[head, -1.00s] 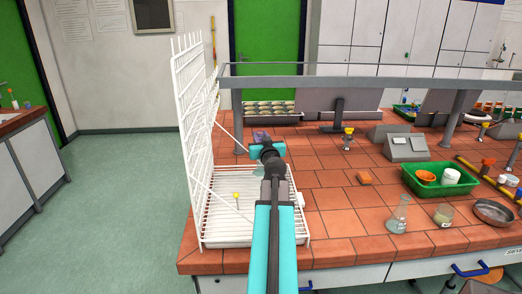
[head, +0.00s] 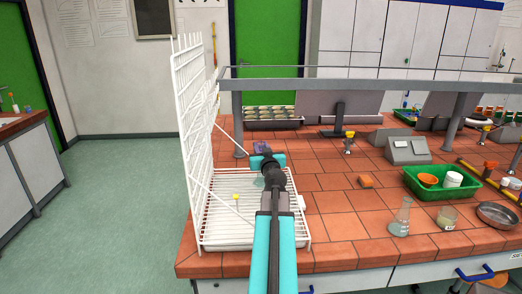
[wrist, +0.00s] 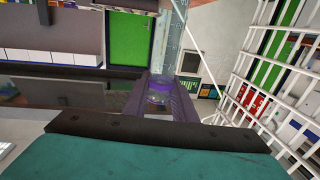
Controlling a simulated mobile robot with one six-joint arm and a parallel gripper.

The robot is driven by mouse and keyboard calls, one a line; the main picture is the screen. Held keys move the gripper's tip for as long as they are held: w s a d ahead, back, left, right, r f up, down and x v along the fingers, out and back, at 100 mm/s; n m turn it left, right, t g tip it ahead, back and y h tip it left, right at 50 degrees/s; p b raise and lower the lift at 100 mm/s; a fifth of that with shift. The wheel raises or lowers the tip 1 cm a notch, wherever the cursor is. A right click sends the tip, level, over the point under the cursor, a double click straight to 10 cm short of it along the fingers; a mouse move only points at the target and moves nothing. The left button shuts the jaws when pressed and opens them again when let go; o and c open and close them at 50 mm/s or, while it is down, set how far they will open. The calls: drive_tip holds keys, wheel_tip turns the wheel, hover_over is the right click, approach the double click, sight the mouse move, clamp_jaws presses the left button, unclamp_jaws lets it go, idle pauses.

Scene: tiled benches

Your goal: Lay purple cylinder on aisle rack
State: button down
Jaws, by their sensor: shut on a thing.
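My gripper (head: 264,150) is over the white wire rack (head: 208,226) at the left end of the tiled bench, near its back. In the wrist view my gripper (wrist: 160,98) is shut on the purple cylinder (wrist: 172,45), a clear glass tube with purple showing between the fingers. The tube extends away from the fingers in that view. In the head view my arm hides most of the cylinder, and only a small purple patch shows by the fingers. Whether it touches the rack cannot be told.
The rack's tall wire side stands along its left, with a yellow-tipped item (head: 236,197) in the rack. A grey rail (head: 350,72) crosses above the bench. A green tray (head: 455,186), a flask (head: 400,218) and a beaker (head: 447,217) stand to the right.

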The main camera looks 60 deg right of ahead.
drive_tip(key=c, duration=1.5)
unclamp_jaws()
drive_tip(key=shift+o, duration=0.2)
drive_tip(key=shift+s+a, duration=0.1)
drive_tip(key=b+v, duration=0.4)
drive_tip(key=v, duration=0.3)
drive_tip(key=shift+s+a+b, duration=0.1)
drive_tip(key=shift+b, duration=0.35)
